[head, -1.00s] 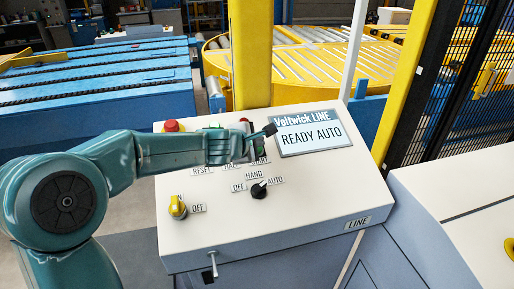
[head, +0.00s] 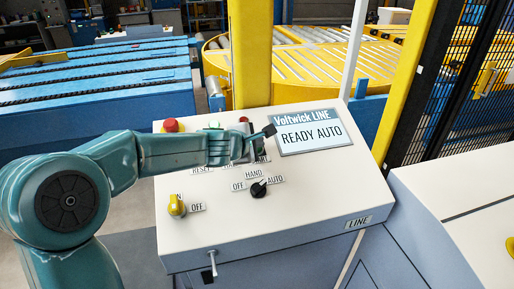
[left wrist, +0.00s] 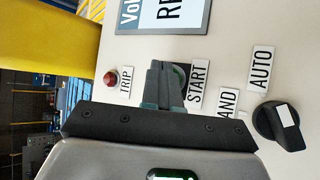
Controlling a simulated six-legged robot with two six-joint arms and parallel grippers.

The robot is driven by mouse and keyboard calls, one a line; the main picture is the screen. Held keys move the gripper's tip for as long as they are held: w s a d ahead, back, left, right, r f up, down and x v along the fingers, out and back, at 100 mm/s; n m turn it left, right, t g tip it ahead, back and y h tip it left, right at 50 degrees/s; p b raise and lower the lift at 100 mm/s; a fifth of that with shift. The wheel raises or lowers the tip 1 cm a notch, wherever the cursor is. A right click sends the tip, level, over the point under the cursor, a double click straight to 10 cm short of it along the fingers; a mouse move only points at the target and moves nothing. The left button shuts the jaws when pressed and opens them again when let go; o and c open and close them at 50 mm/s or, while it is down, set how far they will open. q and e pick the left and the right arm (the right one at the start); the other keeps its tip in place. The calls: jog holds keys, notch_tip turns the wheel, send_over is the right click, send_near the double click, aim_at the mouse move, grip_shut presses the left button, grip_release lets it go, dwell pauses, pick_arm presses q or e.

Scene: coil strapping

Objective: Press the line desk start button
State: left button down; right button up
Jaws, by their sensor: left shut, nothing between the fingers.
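The line desk (head: 300,200) has a sloped white panel, and its screen (head: 309,134) reads READY AUTO. My left gripper (head: 269,131) is shut and empty, low over the upper middle of the panel. In the left wrist view, its closed fingers (left wrist: 164,84) are in front of the start button (left wrist: 183,70), of which only a dark rim shows beside the START label (left wrist: 198,84). I cannot tell whether the fingertips touch the button. In the head view the gripper covers most of the button area. My right gripper is not in view.
A red mushroom button (head: 171,125), a yellow ON/OFF switch (head: 177,205) and a black HAND/AUTO selector (head: 259,189) are on the panel. A small red trip lamp (left wrist: 110,77) is beside the fingers. A yellow post (head: 250,55) stands behind.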

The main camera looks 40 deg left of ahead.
pick_arm(q)
jog(key=shift+w+a+f+b, duration=0.1)
jog(key=shift+a+f+b, duration=0.05)
jog(key=shift+f+b, duration=0.3)
dwell(0.7)
dwell(0.4)
jog(key=shift+r+p, duration=0.65)
jog(key=shift+p, duration=0.05)
jog(key=shift+s+d+r, duration=0.2)
jog(key=shift+s+d, duration=0.05)
jog(key=shift+w, duration=0.1)
jog(key=shift+d+r+p, duration=0.1)
jog(key=shift+r+p, duration=0.4)
jog(key=shift+p, duration=0.05)
jog(key=r+p, duration=0.1)
jog(key=s+d+r+p, duration=0.1)
jog(key=r+p, duration=0.1)
jog(key=shift+s+d+r, duration=0.15)
jog(key=shift+r, duration=0.2)
